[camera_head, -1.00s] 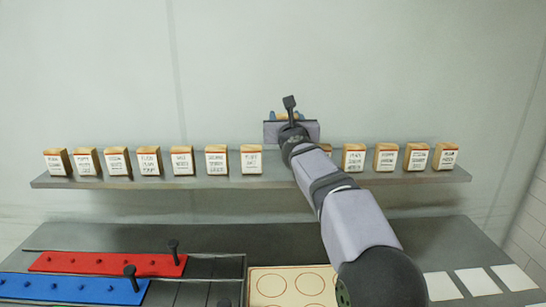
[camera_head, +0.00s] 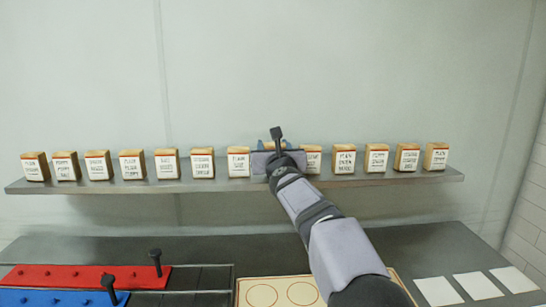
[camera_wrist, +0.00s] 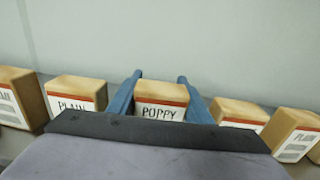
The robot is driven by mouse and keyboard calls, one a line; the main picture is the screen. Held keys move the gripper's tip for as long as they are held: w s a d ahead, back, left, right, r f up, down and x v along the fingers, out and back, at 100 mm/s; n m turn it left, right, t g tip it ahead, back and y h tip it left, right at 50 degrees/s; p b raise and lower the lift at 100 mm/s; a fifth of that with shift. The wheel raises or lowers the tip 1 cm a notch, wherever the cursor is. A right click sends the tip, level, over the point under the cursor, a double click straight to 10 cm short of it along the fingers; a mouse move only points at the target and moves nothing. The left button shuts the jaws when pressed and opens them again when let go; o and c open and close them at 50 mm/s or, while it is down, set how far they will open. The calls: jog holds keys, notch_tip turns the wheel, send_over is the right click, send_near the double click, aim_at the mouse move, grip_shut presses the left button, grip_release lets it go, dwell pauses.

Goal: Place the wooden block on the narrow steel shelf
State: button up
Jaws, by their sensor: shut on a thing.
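The wooden block (camera_wrist: 161,95), with a white POPPY label and a red stripe, sits between the two blue fingers of my gripper (camera_wrist: 160,79) in the wrist view. My gripper is shut on it. In the head view my gripper (camera_head: 277,145) is at the steel shelf (camera_head: 100,187), in the row of blocks right of the middle. The held block is hidden there behind my wrist. Its underside is out of sight, so I cannot tell whether it touches the shelf.
Similar labelled blocks stand along the shelf on both sides, the nearest at left (camera_head: 238,161) and right (camera_head: 312,159). Below are a red board (camera_head: 80,277) and a blue board (camera_head: 40,298) with black pegs, a cream circle-marked board (camera_head: 282,292) and white cards (camera_head: 479,286).

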jog(key=shift+f, duration=0.4)
jog(key=shift+r, duration=0.1)
jog(key=o, duration=1.2)
jog(key=shift+s+b, duration=0.45)
jog(key=shift+s, duration=0.15)
jog(key=s+b, duration=0.1)
jog(key=s, duration=0.2)
jog(key=s+b, duration=0.1)
jog(key=s, duration=0.3)
jog(key=s+b, duration=0.1)
jog(key=s, duration=0.3)
jog(key=shift+d, duration=0.25)
